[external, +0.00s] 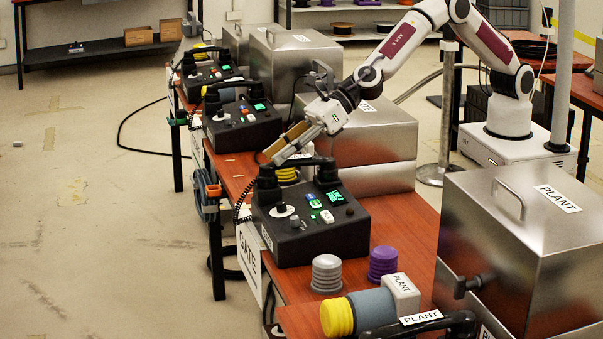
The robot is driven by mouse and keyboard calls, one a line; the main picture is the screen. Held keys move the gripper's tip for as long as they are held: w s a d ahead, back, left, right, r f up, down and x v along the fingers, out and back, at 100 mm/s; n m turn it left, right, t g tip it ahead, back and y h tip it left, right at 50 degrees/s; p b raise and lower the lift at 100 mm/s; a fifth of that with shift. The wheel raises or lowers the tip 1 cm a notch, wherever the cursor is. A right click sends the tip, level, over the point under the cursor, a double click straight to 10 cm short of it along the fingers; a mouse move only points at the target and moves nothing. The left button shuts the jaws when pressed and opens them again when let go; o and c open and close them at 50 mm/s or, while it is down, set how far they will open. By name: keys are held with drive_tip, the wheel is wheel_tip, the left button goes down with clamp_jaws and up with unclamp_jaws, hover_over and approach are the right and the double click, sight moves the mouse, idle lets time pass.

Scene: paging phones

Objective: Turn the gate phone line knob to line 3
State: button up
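The gate phone (318,238) is a black console on the red-brown table, above a sign reading GATE (248,254). Its line knob (281,196) is black and stands on a white round dial at the left of the sloped panel. The knob's exact pointing is too small to read. A lit green display (333,197) sits to the right, its text not legible. A black handset (310,163) lies across the back. My gripper (279,151), with tan fingertips, hangs above and behind the handset's left part, apart from the knob. Its finger opening is unclear; I see nothing held.
Two similar phones (241,122) stand farther back along the table. Metal boxes (362,135) line the right side. A PLANT handset (425,325) lies at the front edge.

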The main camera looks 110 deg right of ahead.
drive_tip(key=s+d+m+h, duration=0.5)
drive_tip(key=s+d+h, duration=0.3)
drive_tip(key=s, duration=0.3)
approach(283, 203)
drive_tip(key=shift+w+d+f, duration=0.2)
drive_tip(key=shift+w+d, duration=0.2)
drive_tip(key=shift+d, duration=0.05)
drive_tip(key=shift+f, duration=0.2)
drive_tip(key=shift+w, duration=0.15)
drive_tip(key=shift+w+d+f, duration=0.3)
drive_tip(key=shift+w, duration=0.1)
drive_tip(key=shift+x, duration=3.15)
drive_tip(key=shift+w+a+r, duration=0.1)
drive_tip(key=shift+r, duration=0.05)
